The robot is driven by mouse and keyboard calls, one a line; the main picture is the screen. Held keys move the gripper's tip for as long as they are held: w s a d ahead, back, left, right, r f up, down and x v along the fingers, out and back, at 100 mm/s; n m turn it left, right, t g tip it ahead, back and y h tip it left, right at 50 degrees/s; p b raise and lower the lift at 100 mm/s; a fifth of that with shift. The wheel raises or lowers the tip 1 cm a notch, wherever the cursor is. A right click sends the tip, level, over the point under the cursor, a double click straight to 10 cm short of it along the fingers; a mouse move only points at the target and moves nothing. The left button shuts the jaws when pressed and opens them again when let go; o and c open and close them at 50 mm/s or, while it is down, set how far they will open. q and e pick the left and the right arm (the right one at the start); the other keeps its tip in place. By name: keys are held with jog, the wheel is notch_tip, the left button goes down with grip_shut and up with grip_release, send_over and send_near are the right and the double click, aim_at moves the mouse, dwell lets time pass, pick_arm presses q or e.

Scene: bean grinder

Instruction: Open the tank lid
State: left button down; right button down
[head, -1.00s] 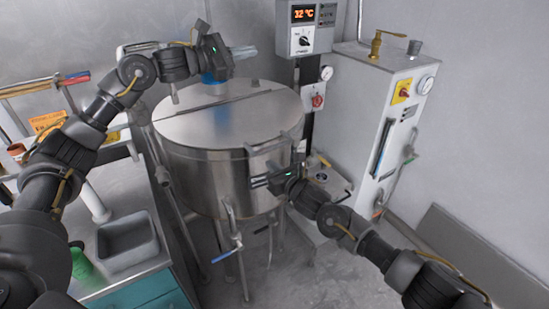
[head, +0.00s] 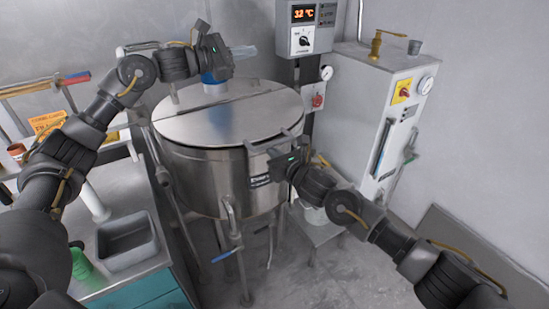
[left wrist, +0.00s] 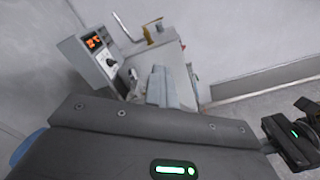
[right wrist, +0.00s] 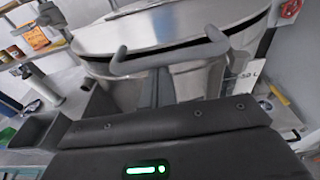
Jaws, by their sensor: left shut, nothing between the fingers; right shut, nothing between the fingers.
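The steel tank (head: 205,170) stands in the middle of the head view. Its round lid (head: 235,118) lies across the top, with a seam across its rear part. In the right wrist view a grey bar handle (right wrist: 168,60) stands out at the front edge of the lid (right wrist: 165,25), with a dark band below that edge. My right gripper (head: 272,154) is shut and empty at the tank's front right. Its fingers (right wrist: 157,88) reach toward the handle's middle; I cannot tell whether they touch it. My left gripper (head: 243,51) is shut and empty above the tank's rear.
A control box (head: 304,28) on a post and a white machine (head: 375,110) stand behind and right of the tank. A counter with a grey sink (head: 127,240) is at the left. A blue-handled valve (head: 225,255) sticks out below the tank. The floor at front right is clear.

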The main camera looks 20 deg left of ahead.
pick_arm(q)
jog(key=c, duration=1.4)
grip_release()
jog(key=shift+c, duration=0.2)
